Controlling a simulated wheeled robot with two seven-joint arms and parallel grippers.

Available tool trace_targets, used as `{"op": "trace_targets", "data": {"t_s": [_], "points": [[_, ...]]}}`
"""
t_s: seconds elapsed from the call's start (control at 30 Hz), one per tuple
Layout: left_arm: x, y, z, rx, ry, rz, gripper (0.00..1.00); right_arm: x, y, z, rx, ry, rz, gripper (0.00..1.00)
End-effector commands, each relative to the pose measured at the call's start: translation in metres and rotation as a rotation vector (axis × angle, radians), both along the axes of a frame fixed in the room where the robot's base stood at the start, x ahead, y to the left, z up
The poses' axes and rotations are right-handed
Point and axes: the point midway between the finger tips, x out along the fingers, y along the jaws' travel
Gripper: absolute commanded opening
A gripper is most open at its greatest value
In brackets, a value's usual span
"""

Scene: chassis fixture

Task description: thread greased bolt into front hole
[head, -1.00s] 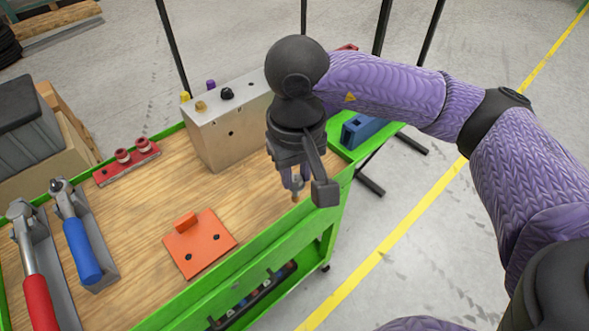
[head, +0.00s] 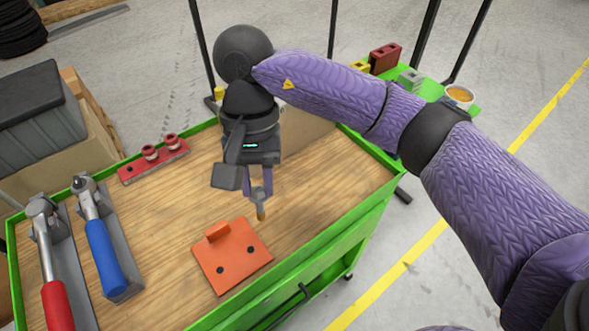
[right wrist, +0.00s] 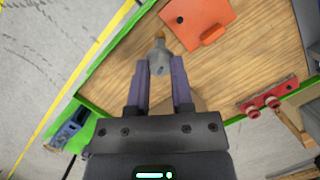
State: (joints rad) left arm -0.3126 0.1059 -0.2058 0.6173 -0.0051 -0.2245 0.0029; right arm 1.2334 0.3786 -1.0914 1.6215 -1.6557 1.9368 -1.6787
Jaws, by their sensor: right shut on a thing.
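My right gripper (head: 259,190) is shut on a grey bolt (head: 261,205) with an amber-coloured tip pointing down. The bolt also shows between the fingers in the right wrist view (right wrist: 160,58). The gripper hangs above the wooden cart top, just behind an orange plate (head: 215,262). In the head view the bolt tip shows above the plate's back right edge, apart from both holes. My left gripper is out of view.
Red-handled (head: 57,305) and blue-handled (head: 103,255) tools lie in grey holders at left. A red rack (head: 154,165) with two knobs stands at the back. A cup of amber stuff (head: 459,95) is on the green side shelf. The cart's right side is bare wood.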

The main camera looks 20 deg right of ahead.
Motion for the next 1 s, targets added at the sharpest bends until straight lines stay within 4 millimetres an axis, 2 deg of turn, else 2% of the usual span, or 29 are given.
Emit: {"op": "trace_targets", "data": {"t_s": [0.1, 0.23, 0.4, 0.53, 0.77, 0.87, 1.0], "points": [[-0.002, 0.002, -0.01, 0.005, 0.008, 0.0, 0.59, 0.002, 0.022, -0.005, 0.035, 0.096, -0.131, 0.0], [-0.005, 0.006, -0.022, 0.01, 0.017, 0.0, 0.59, 0.01, 0.045, -0.005, 0.122, 0.238, -0.403, 0.0], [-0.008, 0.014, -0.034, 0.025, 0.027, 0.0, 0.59, 0.023, 0.057, -0.002, 0.297, 0.381, -0.774, 0.0], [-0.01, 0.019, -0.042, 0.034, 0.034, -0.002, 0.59, 0.035, 0.056, -0.003, 0.472, 0.447, -1.056, 0.0], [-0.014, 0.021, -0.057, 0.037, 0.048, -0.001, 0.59, 0.059, 0.034, -0.015, 0.833, 0.467, -1.486, 0.0], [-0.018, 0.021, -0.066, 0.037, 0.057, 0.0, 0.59, 0.07, 0.013, -0.031, 1.027, 0.43, -1.668, 0.0], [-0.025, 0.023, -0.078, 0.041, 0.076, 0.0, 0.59, 0.083, -0.031, -0.066, 1.313, 0.316, -1.886, 0.0]]}}
